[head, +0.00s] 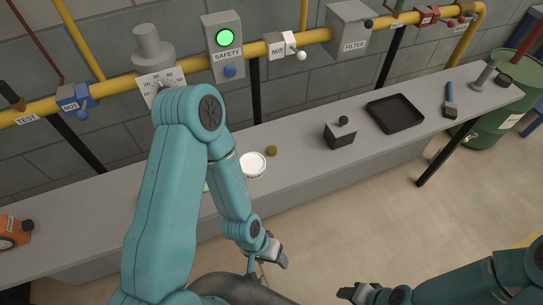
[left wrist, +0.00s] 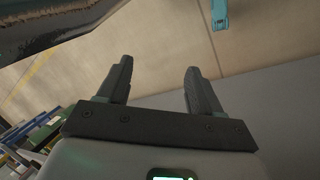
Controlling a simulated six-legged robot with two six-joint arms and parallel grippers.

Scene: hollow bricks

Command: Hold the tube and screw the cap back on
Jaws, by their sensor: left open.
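A grey cylinder (head: 484,75), which may be the tube, stands tilted in the picture at the far right end of the bench. A small dark round piece (head: 502,81), possibly the cap, lies beside it; it is too small to be sure. My left gripper (head: 275,255) hangs in front of the bench's front edge, far from both. Its fingers are apart and empty in the left wrist view (left wrist: 160,82), with floor and a grey surface beyond. My right gripper (head: 352,293) is low over the floor at the bottom; its finger gap is not clear.
The bench (head: 300,150) carries a white dish (head: 253,165), a brown knob (head: 271,151), a dark box (head: 341,134), a black tray (head: 395,114), a blue-handled tool (head: 450,98) and an orange device (head: 12,232). A yellow pipe (head: 120,94) runs behind. A green barrel (head: 490,127) stands right.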

